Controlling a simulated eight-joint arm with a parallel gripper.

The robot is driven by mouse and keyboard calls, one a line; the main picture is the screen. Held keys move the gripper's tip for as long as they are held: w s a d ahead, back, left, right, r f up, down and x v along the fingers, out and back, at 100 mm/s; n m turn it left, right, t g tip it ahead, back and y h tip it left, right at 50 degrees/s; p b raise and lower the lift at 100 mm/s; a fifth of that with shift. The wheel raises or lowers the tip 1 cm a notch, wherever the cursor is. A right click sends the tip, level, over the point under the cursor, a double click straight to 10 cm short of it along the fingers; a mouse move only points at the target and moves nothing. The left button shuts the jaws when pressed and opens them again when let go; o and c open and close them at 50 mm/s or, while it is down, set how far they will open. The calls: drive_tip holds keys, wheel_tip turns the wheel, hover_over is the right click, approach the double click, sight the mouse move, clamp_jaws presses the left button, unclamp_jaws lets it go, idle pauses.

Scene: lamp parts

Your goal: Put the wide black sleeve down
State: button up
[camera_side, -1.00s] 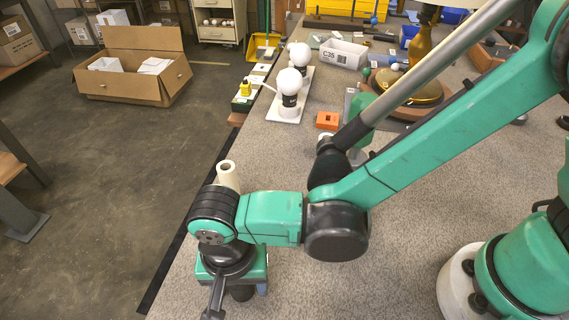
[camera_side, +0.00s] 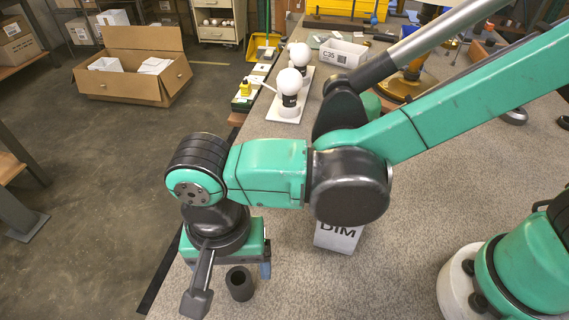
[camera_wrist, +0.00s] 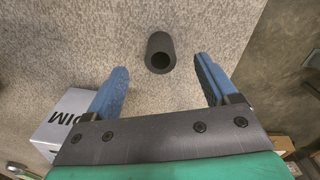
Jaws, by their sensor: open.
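The wide black sleeve (camera_side: 240,285) stands upright on the grey speckled table near its front left edge, with its open end up. In the wrist view the sleeve (camera_wrist: 160,52) shows ahead of the space between my two blue fingers, touching neither. My gripper (camera_side: 228,267) is open and empty, above and beside the sleeve in the side view. The gripper (camera_wrist: 162,66) also shows at close range in the wrist view. In the side view its left finger is mostly hidden by the wrist.
A white box marked DIM (camera_side: 339,238) stands right of my gripper, partly behind my arm. White bulbs (camera_side: 290,83) on stands and a C35 bin (camera_side: 343,54) are farther back. The table's left edge drops to the floor. Bare table surrounds the sleeve.

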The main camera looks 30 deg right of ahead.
sight(238, 278)
drive_tip(key=n, duration=0.1)
drive_tip(key=r+n, duration=0.1)
drive_tip(key=n, duration=0.1)
drive_tip(key=shift+w+r, duration=0.1)
drive_tip(key=shift+r, duration=0.15)
drive_tip(key=shift+n, duration=0.3)
drive_tip(key=shift+f, duration=2.75)
clamp_jaws()
